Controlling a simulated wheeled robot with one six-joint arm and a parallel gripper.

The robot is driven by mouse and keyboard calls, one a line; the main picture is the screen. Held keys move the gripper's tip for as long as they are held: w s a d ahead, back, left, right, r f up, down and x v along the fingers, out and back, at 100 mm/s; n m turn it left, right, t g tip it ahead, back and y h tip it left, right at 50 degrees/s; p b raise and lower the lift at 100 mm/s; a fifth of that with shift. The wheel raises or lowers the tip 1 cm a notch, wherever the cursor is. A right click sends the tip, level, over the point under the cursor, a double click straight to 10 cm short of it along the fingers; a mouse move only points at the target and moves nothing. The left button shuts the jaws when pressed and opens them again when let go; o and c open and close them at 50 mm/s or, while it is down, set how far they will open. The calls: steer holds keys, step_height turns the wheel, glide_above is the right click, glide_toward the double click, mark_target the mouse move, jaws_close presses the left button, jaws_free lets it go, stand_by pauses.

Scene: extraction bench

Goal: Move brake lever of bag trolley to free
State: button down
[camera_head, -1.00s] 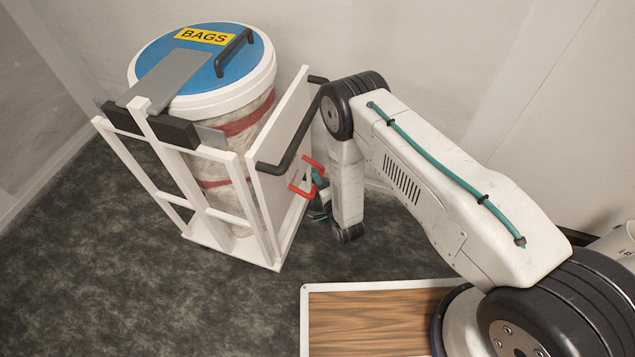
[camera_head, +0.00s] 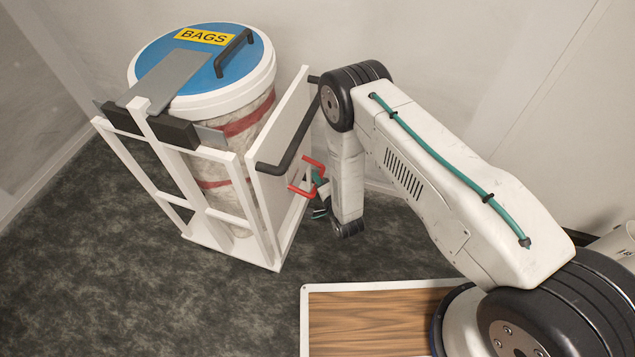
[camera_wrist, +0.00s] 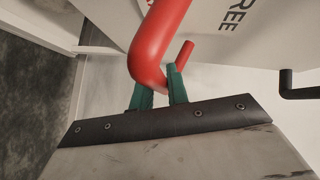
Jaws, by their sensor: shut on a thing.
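The bag trolley (camera_head: 232,222) is a white frame holding a bin with a blue lid (camera_head: 207,62) marked BAGS. The red brake lever (camera_head: 300,191) sits on the trolley's right side panel, below the black handle. In the wrist view the lever (camera_wrist: 156,45) is a thick bent red bar crossing above my gripper. My gripper (camera_wrist: 161,80) has teal fingers, shut on the red lever where it bends. In the head view my gripper (camera_head: 319,182) is mostly hidden behind the lever and my arm. The letters "REE" (camera_wrist: 238,15) show on the panel to the right of the lever.
A black push handle (camera_head: 290,135) sticks out from the panel above the lever. Walls stand close behind and to the right. A wooden board with a white rim (camera_head: 304,320) lies in front. Dark carpet (camera_head: 120,270) is clear to the left.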

steer(key=r+n+h, duration=0.1)
steer(key=r+g, duration=0.1)
steer(key=shift+d+r+n+g+h, duration=0.2)
steer(key=shift+r+n+g+h, duration=0.1)
steer(key=shift+r+n+h, duration=0.1)
steer(key=r+n+g+h, duration=0.2)
steer(key=r, duration=0.1)
steer(key=shift+a+h, duration=0.2)
steer(key=shift+h, duration=0.2)
steer(key=shift+w+a+r, duration=0.1)
steer(key=shift+a+r, duration=0.05)
steer(key=shift+r, duration=0.3)
steer(key=c, duration=1.4)
jaws_free()
steer(key=shift+a, duration=0.1)
steer(key=shift+o, duration=0.2)
steer(key=v, duration=0.7)
steer(key=shift+s, duration=0.35)
